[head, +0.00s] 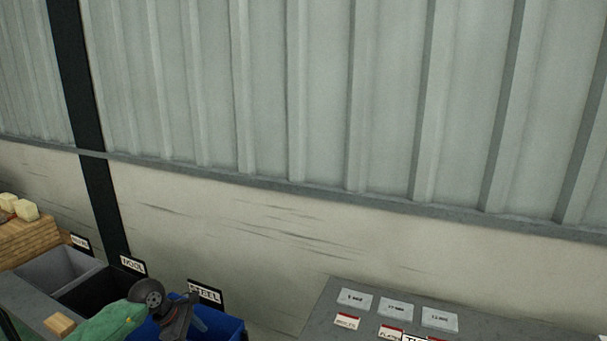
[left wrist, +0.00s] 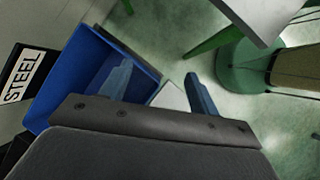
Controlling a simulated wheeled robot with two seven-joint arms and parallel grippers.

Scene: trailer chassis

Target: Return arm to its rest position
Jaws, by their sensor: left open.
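My left arm comes in at the bottom left of the head view, and its dark gripper (head: 197,312) is over or beside the blue bin (head: 231,331) with the STEEL label (head: 205,292). In the left wrist view the two blue-grey fingers of my left gripper (left wrist: 160,88) are spread apart with nothing held between them. The left finger overlaps the blue bin (left wrist: 68,75) there, and the right finger is over the green-grey floor. How high the gripper is above the bin is hard to tell. My right gripper is in neither view.
A grey bin (head: 58,268) and a black bin (head: 95,292) stand left of the blue one. A grey table (head: 318,318) with white labelled pieces is at the lower right. A ribbed wall closes the back.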

